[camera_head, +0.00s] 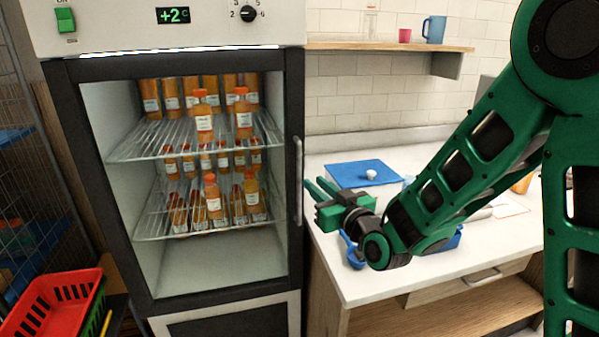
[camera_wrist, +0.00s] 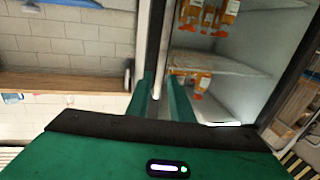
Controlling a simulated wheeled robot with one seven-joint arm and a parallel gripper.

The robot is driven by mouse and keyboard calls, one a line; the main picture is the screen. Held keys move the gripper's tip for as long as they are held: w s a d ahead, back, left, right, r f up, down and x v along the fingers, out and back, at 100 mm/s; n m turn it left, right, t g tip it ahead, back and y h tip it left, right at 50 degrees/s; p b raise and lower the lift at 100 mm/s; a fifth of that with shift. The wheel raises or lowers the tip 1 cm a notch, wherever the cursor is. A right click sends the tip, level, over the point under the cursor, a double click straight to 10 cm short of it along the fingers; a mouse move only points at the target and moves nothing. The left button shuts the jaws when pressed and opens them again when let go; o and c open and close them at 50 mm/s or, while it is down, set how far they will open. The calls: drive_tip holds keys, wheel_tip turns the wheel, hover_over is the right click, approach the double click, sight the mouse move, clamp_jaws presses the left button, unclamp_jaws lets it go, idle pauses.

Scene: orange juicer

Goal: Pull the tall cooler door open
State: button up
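The tall cooler door (camera_head: 294,265) has a dark frame around clear glass and looks closed. Its vertical grey handle (camera_head: 298,182) runs along the right side of the frame. My gripper (camera_head: 313,184) is just right of the handle, with its green fingers pointing toward it. In the wrist view my gripper (camera_wrist: 159,85) shows two parted fingers with nothing held between them. A pale upright bar, apparently the handle (camera_wrist: 157,48), lines up with the gap between them. Whether the fingertips reach past the handle is unclear.
Orange juice bottles (camera_head: 211,195) stand on wire shelves behind the glass. A white counter (camera_head: 345,268) with a blue board (camera_head: 345,176) lies right of the cooler, below my forearm. A red basket (camera_head: 50,305) is at the lower left, near the cooler.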

sight(301, 170)
drive_tip(key=x, duration=1)
drive_tip(key=shift+w, duration=0.1)
clamp_jaws()
